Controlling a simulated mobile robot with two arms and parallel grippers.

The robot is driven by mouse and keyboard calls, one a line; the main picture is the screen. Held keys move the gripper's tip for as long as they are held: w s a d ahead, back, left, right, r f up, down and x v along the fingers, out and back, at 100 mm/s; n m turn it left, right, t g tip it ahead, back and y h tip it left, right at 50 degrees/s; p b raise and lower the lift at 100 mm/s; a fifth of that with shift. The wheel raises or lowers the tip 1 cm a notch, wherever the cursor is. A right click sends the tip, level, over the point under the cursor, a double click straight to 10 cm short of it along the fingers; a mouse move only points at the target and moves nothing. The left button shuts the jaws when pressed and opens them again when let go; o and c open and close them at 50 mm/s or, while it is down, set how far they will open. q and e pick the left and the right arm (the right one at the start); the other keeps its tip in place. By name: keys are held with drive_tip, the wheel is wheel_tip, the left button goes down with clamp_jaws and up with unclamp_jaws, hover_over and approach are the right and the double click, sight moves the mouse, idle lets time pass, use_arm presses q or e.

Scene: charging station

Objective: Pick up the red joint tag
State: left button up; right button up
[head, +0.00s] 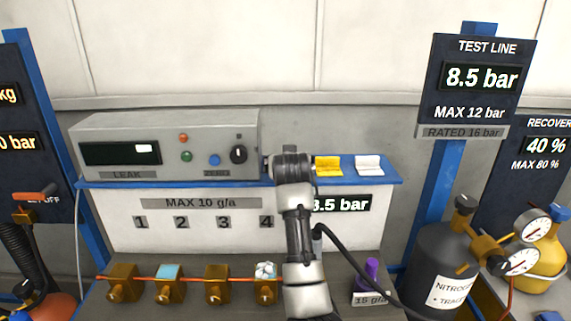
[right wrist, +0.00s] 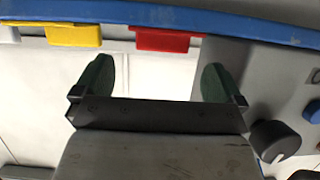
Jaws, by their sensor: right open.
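The red joint tag (right wrist: 168,41) shows at the top of the right wrist view, along the blue shelf edge. In the head view my right arm hides it. My right gripper (right wrist: 157,72) is open and empty, with its two dark green fingers apart. The red tag lies just beyond the fingertips, across the gap between them, and is not held. In the head view the end of my right arm (head: 290,165) is at the shelf, between the grey leak tester and the yellow tag. My left gripper is not in view.
A yellow tag (head: 328,166) and a white tag (head: 369,165) sit on the blue shelf (head: 395,179). The grey leak tester (head: 215,130) with knobs stands close by at left. Brass valves (head: 170,290) and a purple-topped item (head: 371,270) are below.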

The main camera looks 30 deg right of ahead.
drive_tip(key=shift+w+d+f, duration=0.1)
drive_tip(key=shift+w, duration=0.1)
drive_tip(key=shift+w+d+p, duration=0.25)
drive_tip(key=shift+w+p, duration=0.25)
drive_tip(key=p+x, duration=0.1)
drive_tip(key=x, duration=0.2)
drive_tip(key=shift+w, duration=0.1)
drive_tip(key=shift+w+d+f, duration=0.2)
drive_tip(key=shift+w, duration=0.25)
drive_tip(key=shift+c, duration=0.2)
drive_tip(key=c, duration=0.9)
drive_tip(key=shift+r, duration=0.1)
